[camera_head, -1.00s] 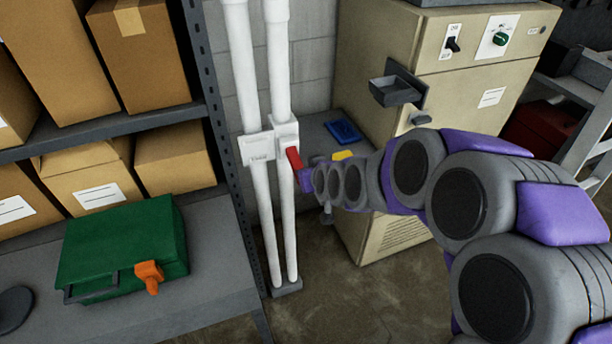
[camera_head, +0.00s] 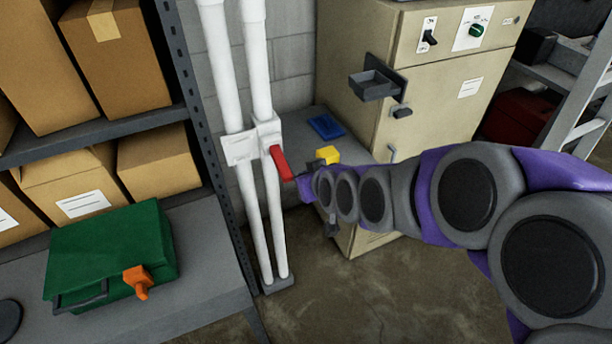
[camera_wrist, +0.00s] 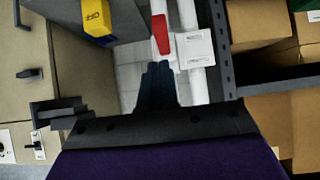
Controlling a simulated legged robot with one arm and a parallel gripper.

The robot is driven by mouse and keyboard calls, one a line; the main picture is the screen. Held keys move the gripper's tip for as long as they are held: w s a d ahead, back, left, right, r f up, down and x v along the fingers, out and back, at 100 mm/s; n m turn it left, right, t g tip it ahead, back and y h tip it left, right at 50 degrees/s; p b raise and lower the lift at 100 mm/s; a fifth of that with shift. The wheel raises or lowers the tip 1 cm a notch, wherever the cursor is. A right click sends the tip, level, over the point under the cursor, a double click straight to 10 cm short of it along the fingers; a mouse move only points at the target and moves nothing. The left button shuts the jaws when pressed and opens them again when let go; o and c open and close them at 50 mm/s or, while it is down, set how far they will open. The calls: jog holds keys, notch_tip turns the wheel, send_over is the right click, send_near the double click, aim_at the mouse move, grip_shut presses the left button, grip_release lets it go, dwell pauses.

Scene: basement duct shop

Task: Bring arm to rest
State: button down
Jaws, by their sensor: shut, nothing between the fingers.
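My arm reaches in from the right in the head view, toward the white pipes (camera_head: 262,200). My gripper (camera_wrist: 157,75) shows in the wrist view with its dark fingers together and nothing between them. In the head view the gripper end (camera_head: 305,185) is small and partly hidden by my own arm. A red valve handle (camera_head: 281,163) on the pipes is close to the gripper end. In the wrist view the red handle (camera_wrist: 160,34) stands just beyond the fingertips; I cannot tell whether they touch.
A beige cabinet (camera_head: 430,70) with switches stands behind my arm. A yellow block (camera_head: 327,155) and a blue tray (camera_head: 326,126) are on a grey surface beside it. A shelf at left holds cardboard boxes (camera_head: 160,162) and a green case (camera_head: 110,255) with an orange latch. The floor (camera_head: 370,300) below is clear.

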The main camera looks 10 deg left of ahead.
jog(key=s+d+f+m+g+h, duration=0.2)
jog(key=s+d+m+g+h, duration=0.3)
jog(key=s+d, duration=1.1)
jog(key=s+d+m+g, duration=0.1)
jog(key=s+d+g, duration=0.1)
jog(key=s, duration=0.6)
jog(key=s+d+g, duration=0.3)
jog(key=s+d, duration=0.1)
jog(key=s, duration=0.3)
jog(key=shift+s+r+m+h, duration=0.35)
jog(key=shift+r+m+h, duration=0.05)
